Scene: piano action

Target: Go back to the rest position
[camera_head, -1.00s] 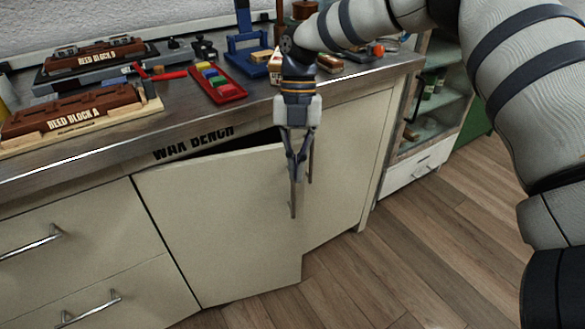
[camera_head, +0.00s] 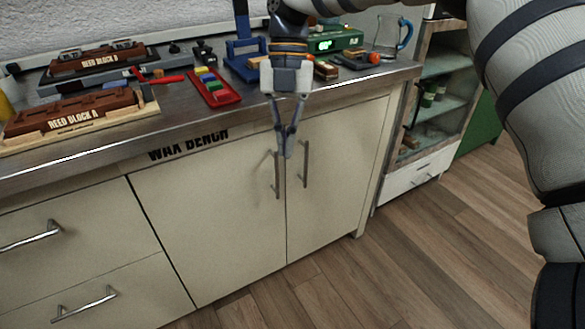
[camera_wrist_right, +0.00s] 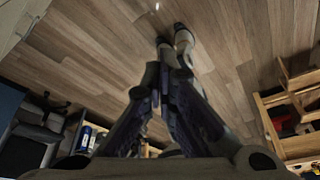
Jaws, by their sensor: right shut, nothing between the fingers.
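My right gripper (camera_head: 287,150) hangs in front of the wax bench (camera_head: 190,148), its fingers pointing down near the two cabinet door handles. It is shut and empty; its closed fingertips also show in the right wrist view (camera_wrist_right: 172,45). The left cabinet door (camera_head: 215,220) is closed flush beside the right door (camera_head: 335,170). The left door's handle (camera_head: 276,175) is just left of the fingers, and I see no grip on it. My left gripper is not in view.
On the bench top stand reed block A (camera_head: 75,112), reed block B (camera_head: 98,58), a red tray of coloured sticks (camera_head: 215,90) and a glass jug (camera_head: 390,35). An open shelf unit (camera_head: 430,110) stands to the right. The wooden floor (camera_head: 430,250) in front is clear.

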